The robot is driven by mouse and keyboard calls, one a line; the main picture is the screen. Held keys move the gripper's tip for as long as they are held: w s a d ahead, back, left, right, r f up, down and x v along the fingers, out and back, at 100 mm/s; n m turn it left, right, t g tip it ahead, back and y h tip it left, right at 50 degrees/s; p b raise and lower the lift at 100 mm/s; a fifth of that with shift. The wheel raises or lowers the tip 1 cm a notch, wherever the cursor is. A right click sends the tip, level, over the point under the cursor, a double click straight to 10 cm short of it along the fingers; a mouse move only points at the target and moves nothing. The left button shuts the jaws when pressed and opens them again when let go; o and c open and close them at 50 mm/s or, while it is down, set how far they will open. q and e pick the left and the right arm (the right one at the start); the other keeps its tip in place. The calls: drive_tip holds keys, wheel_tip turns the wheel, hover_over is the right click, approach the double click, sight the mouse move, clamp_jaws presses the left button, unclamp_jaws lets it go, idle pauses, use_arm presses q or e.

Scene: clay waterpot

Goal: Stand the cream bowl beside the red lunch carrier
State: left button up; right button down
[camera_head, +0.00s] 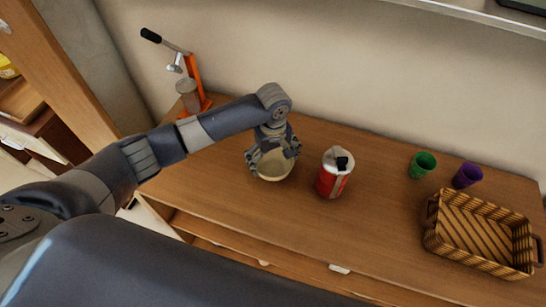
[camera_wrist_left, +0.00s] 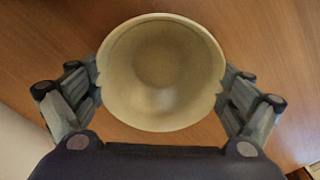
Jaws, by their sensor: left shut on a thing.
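The cream bowl (camera_head: 274,166) is on or just above the wooden table, left of the red lunch carrier, with a small gap between them. My left gripper (camera_head: 272,148) is over the bowl from above, shut on its sides. In the left wrist view the bowl (camera_wrist_left: 160,75) is upright with its empty inside facing the camera, a finger on each side of its rim (camera_wrist_left: 162,88). The red lunch carrier (camera_head: 333,176) stands upright, with a white top and a black part on it. I cannot tell whether the bowl's base touches the table. My right gripper is not in view.
An orange press with a black handle (camera_head: 194,80) stands at the back left. A green cup (camera_head: 422,165), a purple cup (camera_head: 467,176) and a wicker basket (camera_head: 462,262) are at the right. The table (camera_head: 382,205) is clear between carrier and basket.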

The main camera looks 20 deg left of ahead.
sight(273, 169)
use_arm(q)
drive_tip(key=shift+f, duration=0.15)
drive_tip(key=o, duration=0.8)
drive_tip(key=shift+f, duration=0.1)
drive_tip(key=shift+o, duration=0.2)
drive_tip(key=shift+r, duration=0.5)
wheel_tip(273, 169, up, 11)
drive_tip(key=b, duration=0.2)
drive_tip(key=shift+r, duration=0.2)
drive_tip(key=shift+s+f, duration=0.1)
